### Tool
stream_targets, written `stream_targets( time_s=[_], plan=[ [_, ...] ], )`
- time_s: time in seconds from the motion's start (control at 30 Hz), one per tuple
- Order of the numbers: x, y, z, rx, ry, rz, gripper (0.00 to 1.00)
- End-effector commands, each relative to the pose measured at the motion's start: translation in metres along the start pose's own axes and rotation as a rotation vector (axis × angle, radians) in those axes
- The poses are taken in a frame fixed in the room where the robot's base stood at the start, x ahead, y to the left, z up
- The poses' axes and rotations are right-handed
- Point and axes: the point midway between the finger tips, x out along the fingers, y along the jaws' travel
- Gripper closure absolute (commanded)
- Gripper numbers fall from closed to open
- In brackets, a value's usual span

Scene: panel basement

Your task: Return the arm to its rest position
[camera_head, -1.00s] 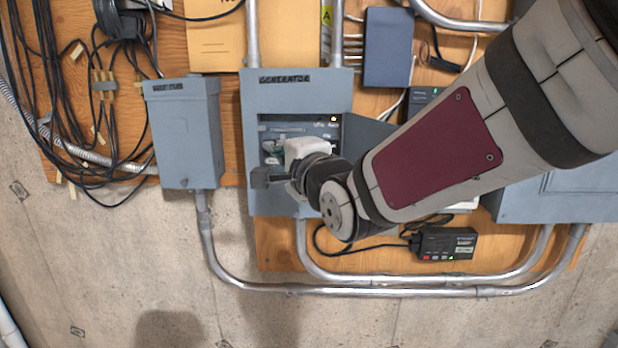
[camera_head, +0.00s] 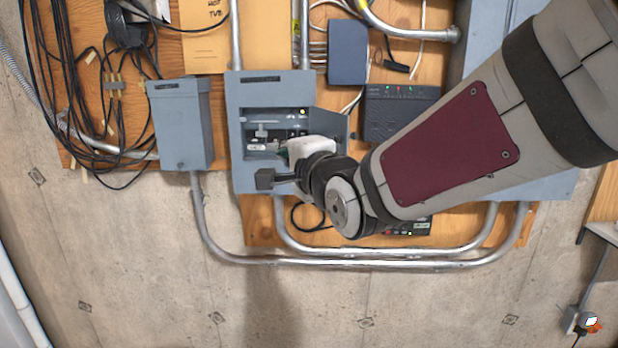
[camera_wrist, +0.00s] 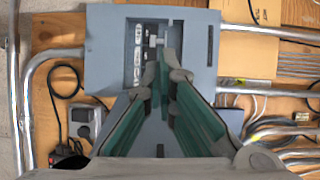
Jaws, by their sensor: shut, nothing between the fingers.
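My gripper (camera_head: 284,156) is small and partly hidden behind my own wrist in the head view. It is in front of the open grey generator box (camera_head: 276,92). In the wrist view its two green-padded fingers (camera_wrist: 165,68) are together at the tips, with nothing between them. The tips overlap the box's opening, where a column of breaker switches (camera_wrist: 138,55) shows. The box's face (camera_wrist: 195,50) surrounds that opening. I cannot tell whether the tips touch anything. My arm reaches in from the upper right, bent at the wrist.
The box's door (camera_head: 330,122) stands open on the right, close to my wrist. A closed grey box (camera_head: 180,125) is on the left, with hanging black cables (camera_head: 75,95) beyond it. Metal conduit (camera_head: 350,262) runs below. The lower concrete wall (camera_head: 150,280) is bare.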

Motion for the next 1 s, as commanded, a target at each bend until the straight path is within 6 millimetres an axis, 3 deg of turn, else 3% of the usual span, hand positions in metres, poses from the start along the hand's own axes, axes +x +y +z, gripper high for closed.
stream_targets(
  time_s=[0.27,0.57,0.67,0.77,1.0],
  plan=[
    [-0.020,0.011,-0.022,-0.138,0.036,0.103,1.00],
    [-0.071,0.034,-0.059,-0.398,0.062,0.319,1.00],
    [-0.102,0.046,-0.075,-0.521,0.052,0.433,1.00],
    [-0.148,0.063,-0.090,-0.670,0.010,0.583,1.00],
    [-0.268,0.108,-0.098,-0.964,-0.230,0.913,1.00]
  ],
)
